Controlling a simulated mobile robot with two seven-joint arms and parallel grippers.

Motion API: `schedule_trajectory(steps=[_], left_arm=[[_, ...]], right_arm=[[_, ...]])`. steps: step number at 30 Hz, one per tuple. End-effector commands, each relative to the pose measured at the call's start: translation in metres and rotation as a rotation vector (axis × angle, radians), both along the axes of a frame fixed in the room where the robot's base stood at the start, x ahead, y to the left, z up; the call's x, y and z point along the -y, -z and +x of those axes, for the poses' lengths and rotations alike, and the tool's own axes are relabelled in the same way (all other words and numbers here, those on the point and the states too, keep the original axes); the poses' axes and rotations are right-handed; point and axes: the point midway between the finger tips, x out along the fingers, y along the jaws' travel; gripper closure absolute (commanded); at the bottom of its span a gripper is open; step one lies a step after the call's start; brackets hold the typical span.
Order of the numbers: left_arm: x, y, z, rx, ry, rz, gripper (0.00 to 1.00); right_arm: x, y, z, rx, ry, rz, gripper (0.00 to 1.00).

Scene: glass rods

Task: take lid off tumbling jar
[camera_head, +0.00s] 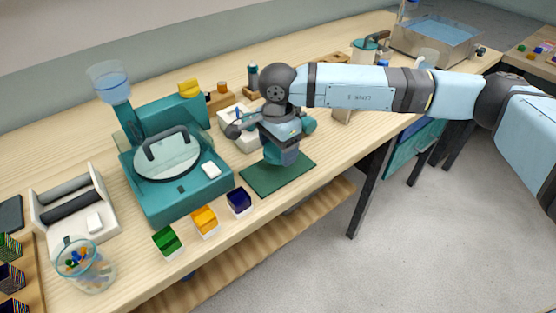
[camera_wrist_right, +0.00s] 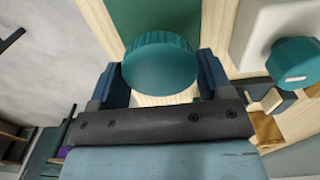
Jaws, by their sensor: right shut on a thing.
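My right gripper (camera_head: 283,155) points down above the near side of a dark green mat (camera_head: 262,181). In the right wrist view a round teal lid (camera_wrist_right: 160,66) with a ribbed edge sits between its two fingers, and the gripper is shut on it. I cannot tell whether a jar body is under the lid; the gripper and the lid hide that spot. A second teal round part (camera_wrist_right: 294,63) shows beside it at a white unit (camera_wrist_right: 252,28); in the head view a teal part (camera_head: 309,124) shows right of the gripper. My left gripper is not in view.
A teal machine (camera_head: 165,205) with a round clear cover stands left of the mat. A glass of coloured bits (camera_head: 88,268) and a white roller unit (camera_head: 78,245) stand further left.

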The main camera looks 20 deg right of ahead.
Motion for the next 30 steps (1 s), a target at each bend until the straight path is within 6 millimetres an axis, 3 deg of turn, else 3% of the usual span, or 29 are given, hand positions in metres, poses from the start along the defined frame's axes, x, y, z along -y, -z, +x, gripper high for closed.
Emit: schedule_trajectory(steps=[11,23,24,26,30], left_arm=[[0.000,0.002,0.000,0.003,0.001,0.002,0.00],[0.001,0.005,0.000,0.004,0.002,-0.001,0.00],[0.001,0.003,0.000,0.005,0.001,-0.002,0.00],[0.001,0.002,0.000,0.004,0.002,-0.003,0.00],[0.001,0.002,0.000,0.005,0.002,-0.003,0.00]], right_arm=[[0.000,0.043,0.000,-0.001,-0.001,0.000,0.56],[0.000,0.050,0.000,0.000,-0.001,0.000,0.56],[0.000,0.048,0.000,0.000,-0.001,0.000,0.18],[0.000,0.048,0.000,0.000,-0.001,0.000,0.05],[0.000,0.048,0.000,-0.001,-0.001,0.000,0.02]])
